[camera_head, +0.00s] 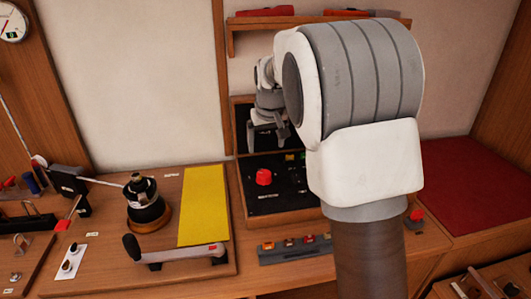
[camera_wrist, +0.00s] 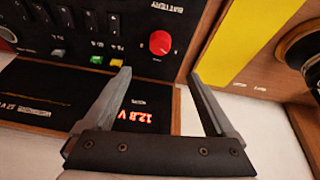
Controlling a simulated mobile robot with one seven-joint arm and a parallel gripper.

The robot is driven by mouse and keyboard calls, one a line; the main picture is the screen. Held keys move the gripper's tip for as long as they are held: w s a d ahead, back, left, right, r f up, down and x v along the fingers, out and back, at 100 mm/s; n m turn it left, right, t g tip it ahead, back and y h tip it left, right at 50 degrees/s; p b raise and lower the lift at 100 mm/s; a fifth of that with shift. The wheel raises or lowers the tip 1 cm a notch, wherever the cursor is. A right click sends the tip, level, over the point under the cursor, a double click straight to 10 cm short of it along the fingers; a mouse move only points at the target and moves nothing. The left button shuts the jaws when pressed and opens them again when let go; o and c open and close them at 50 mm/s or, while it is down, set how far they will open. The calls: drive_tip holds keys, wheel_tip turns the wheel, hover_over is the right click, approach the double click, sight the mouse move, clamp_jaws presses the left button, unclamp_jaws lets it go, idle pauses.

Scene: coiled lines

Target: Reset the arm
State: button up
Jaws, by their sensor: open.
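My arm rises through the right half of the head view, its large grey and white joint hiding part of the panel behind. My gripper (camera_head: 281,132) is small there, in front of the upright dark display board and above the black control panel (camera_head: 258,203). In the wrist view my gripper (camera_wrist: 160,74) is open, its two grey fingers apart with nothing between them. The red knob (camera_head: 264,177) on the panel also shows in the wrist view (camera_wrist: 160,42), beyond the fingertips. A lit display reading 12.8 V (camera_wrist: 139,119) lies partly behind the left finger.
A yellow sheet (camera_head: 203,205), a winch-like drum (camera_head: 146,205) and a lever handle (camera_head: 175,253) lie on the board at left. A row of coloured switches (camera_head: 295,247) is at the front. A shelf (camera_head: 250,23) hangs above. A red cushion (camera_head: 470,185) is at right.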

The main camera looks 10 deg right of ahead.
drive_tip(key=shift+s+r, duration=0.25)
drive_tip(key=shift+r, duration=0.3)
drive_tip(key=s+r+y, duration=0.1)
drive_tip(key=s+r, duration=0.3)
drive_tip(key=s, duration=0.5)
drive_tip(key=s+r, duration=0.3)
drive_tip(key=s, duration=0.7)
drive_tip(key=s+f+m+t+p, duration=0.1)
drive_tip(key=s+f, duration=0.2)
drive_tip(key=s, duration=1.3)
drive_tip(key=shift+d+h, duration=0.3)
drive_tip(key=shift+w, duration=0.1)
idle(0.6)
